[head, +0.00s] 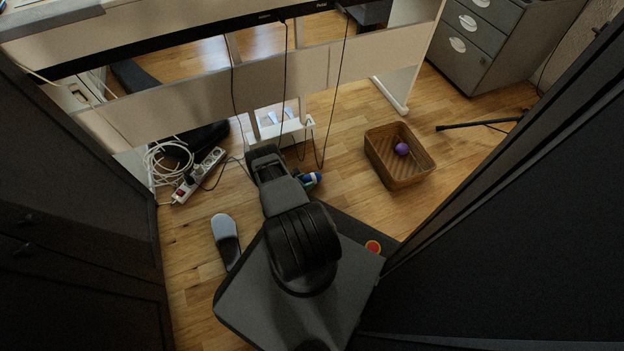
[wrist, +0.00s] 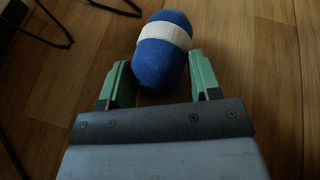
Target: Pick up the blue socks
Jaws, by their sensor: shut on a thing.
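The blue socks (wrist: 162,62) are a rolled bundle with a white band around the middle. In the wrist view they sit between the green fingertips of my gripper (wrist: 158,82), which is shut on their near end. In the head view the blue socks (head: 313,178) show just right of my arm, near the piano's pedals. My gripper (head: 308,183) is partly hidden there by my arm. I cannot tell whether the socks touch the floor.
A wicker basket (head: 398,178) with a purple ball (head: 402,149) stands to the right. A slipper (head: 226,238) lies at left. A power strip (head: 199,175) with white cables lies by the piano (head: 230,88). Black cables hang down near my arm. Dark cabinets flank both sides.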

